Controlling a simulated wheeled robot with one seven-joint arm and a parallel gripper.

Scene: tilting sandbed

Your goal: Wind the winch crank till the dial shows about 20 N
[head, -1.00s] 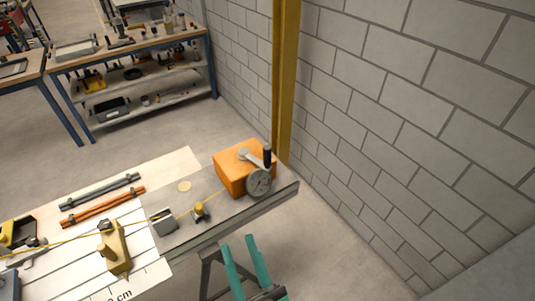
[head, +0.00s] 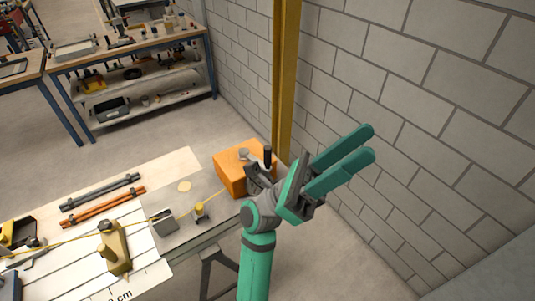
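The orange winch box (head: 229,178) sits at the far right end of the bench. The crank's black upright grip (head: 267,155) shows above it, and part of the grey crank hub (head: 243,154) is visible. My arm covers the dial's place on the front of the winch, so no reading shows. My gripper (head: 368,143) is in front of the wall, to the right of the winch. Its two green fingers point up and right, with a gap between them and nothing held. The yellow cord (head: 75,238) runs left from the winch along the bench.
A small yellow-topped post (head: 200,209), a grey block (head: 163,222) and a tan upright (head: 115,250) stand along the cord. A yellow column (head: 286,80) and block wall (head: 440,130) stand close behind and right of the winch. Rods (head: 105,206) lie on the bench.

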